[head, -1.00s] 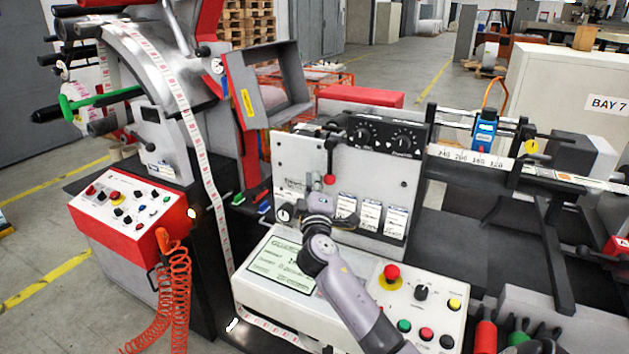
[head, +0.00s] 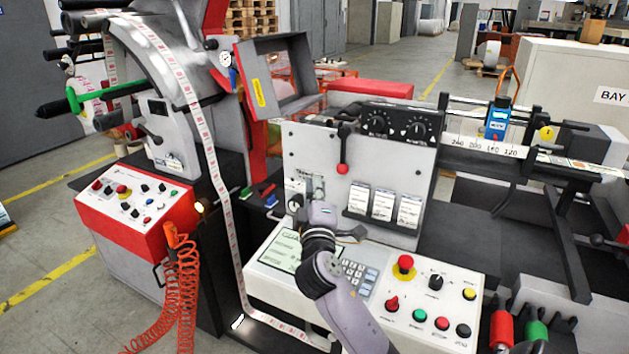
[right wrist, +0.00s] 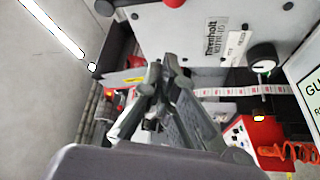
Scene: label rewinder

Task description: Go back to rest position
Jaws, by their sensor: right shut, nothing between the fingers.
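My right arm (head: 342,300) comes in from the bottom of the head view and reaches up in front of the label rewinder's grey front panel (head: 400,170). Its wrist end covers the panel's lower left part, and the fingers cannot be made out clearly there. In the right wrist view my right gripper (right wrist: 155,78) has its fingers drawn together, shut and empty. The panel's lower edge, a name plate (right wrist: 215,38) and a round black knob (right wrist: 262,57) lie beyond the fingers, apart from them in the picture. My left gripper is not in view.
The white control console (head: 270,283) with keypad and buttons lies below my right arm. A red-sided button box (head: 150,228) and orange coiled hose (head: 180,300) stand left. A lever with a red knob (head: 342,168) sticks out from the panel. Open floor (head: 45,215) shows left.

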